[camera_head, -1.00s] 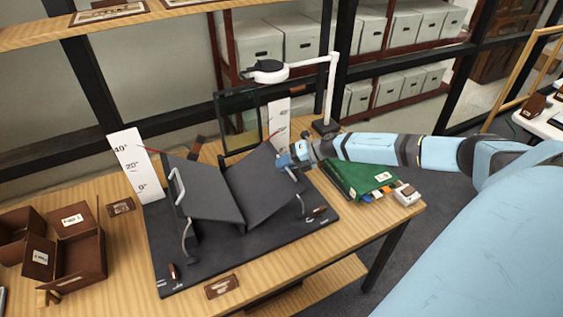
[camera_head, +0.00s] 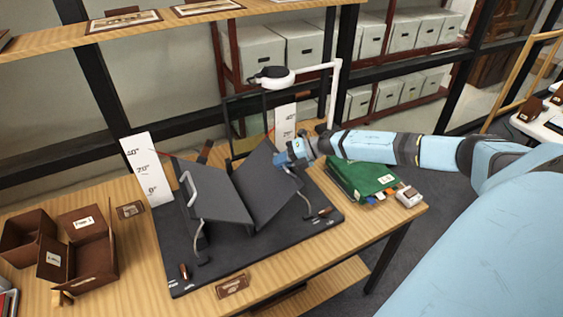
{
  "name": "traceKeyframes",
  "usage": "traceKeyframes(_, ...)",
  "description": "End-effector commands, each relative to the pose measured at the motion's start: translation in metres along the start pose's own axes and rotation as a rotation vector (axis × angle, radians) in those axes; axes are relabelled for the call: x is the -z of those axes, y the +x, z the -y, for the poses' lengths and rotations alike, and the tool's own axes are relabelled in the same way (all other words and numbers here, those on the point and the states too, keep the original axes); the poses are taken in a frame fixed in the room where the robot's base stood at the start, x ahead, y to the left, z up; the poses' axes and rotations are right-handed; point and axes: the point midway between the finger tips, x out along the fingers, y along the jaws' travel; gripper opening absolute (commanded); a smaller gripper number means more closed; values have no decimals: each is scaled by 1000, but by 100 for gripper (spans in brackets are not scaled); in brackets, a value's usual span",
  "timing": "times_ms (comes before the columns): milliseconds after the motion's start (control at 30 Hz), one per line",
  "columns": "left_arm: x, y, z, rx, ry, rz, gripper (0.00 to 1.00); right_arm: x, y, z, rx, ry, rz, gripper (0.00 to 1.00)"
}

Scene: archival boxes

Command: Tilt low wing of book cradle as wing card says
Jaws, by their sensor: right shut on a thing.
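The dark book cradle stands on a black base board (camera_head: 240,262) on the wooden table. Its left wing (camera_head: 214,192) slopes up to the left and has a white handle (camera_head: 190,188). Its right wing (camera_head: 268,185) slopes up to the right. A white scale (camera_head: 148,170) marked 40, 20 and 0 degrees stands behind the left wing; another scale (camera_head: 285,120) stands behind the right wing. My right gripper (camera_head: 287,160) is shut at the right wing's outer upper edge, apparently on its handle, which it hides. My left gripper is out of view.
A green book (camera_head: 352,180) and a small white device (camera_head: 408,196) lie right of the cradle. A white-armed lamp (camera_head: 300,72) stands behind. Brown open boxes (camera_head: 85,255) are at left. Small cards (camera_head: 232,286) lie on the table; their writing is unreadable.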

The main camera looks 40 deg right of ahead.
Motion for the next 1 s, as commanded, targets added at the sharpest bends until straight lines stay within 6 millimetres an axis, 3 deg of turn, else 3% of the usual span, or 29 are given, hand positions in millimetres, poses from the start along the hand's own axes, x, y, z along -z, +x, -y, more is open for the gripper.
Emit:
traceKeyframes(133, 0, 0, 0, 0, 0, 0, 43, 0, 0, 0, -1, 0, -1, 0)
traceKeyframes(200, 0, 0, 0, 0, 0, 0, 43, 0, 0, 0, -1, 0, -1, 24)
traceKeyframes(267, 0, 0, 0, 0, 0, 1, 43, 0, 0, 0, -1, 0, -1, 34)
traceKeyframes(667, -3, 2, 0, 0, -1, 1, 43, 0, -10, 2, 1, 0, 1, 34)
traceKeyframes(1000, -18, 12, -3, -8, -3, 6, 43, 1, -82, 4, 5, 1, 0, 34)
